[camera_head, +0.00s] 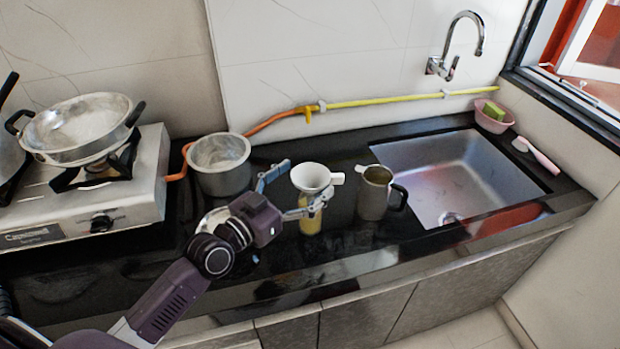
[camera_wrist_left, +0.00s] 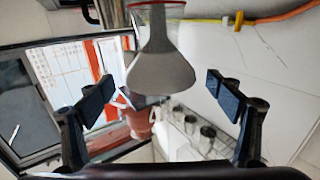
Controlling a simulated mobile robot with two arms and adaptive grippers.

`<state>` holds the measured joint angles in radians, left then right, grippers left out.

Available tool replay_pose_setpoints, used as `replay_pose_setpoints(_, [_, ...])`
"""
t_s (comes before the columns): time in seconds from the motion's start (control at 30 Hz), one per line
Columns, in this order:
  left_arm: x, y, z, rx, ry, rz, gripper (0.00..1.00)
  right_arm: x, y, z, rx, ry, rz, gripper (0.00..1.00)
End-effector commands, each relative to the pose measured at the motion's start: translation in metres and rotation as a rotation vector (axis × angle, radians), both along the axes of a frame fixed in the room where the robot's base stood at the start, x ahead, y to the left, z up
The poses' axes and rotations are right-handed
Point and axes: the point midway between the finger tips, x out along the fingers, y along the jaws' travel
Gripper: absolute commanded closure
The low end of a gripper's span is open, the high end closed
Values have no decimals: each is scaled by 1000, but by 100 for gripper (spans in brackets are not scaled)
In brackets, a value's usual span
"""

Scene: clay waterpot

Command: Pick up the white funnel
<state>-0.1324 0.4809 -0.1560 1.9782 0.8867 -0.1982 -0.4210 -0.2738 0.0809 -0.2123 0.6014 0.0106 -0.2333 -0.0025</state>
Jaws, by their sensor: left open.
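The white funnel (camera_head: 311,177) sits mouth-up with a side tab, on top of a container with yellow contents (camera_head: 311,222) on the black counter. In the left wrist view, which looks upside down, the funnel (camera_wrist_left: 160,72) shows as a grey cone between and beyond the fingers. My left gripper (camera_head: 289,193) is open and empty, just left of the funnel. One finger is behind-left of it; the other is near its lower front, where contact is unclear. The left gripper's two fingers also show in the wrist view (camera_wrist_left: 162,97). My right gripper is not in view.
A steel mug (camera_head: 374,194) stands close right of the funnel, and a metal pot (camera_head: 219,166) stands to the left. A gas stove (camera_head: 90,205) with a pan is further left. The sink (camera_head: 450,185) is at right. A yellow-orange hose (camera_head: 385,101) runs along the wall.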

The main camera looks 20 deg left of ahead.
Motion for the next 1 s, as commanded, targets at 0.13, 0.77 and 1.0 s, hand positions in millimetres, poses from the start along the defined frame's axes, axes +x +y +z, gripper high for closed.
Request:
replay_pose_setpoints(0.13, [16, -7, 3, -3, -2, 1, 15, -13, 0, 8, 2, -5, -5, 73])
replay_pose_setpoints(0.77, [21, -9, 1, 0, -1, 0, 50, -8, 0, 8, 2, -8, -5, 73])
replay_pose_setpoints(1.0, [20, -9, 1, 0, -1, 0, 56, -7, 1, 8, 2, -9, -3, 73])
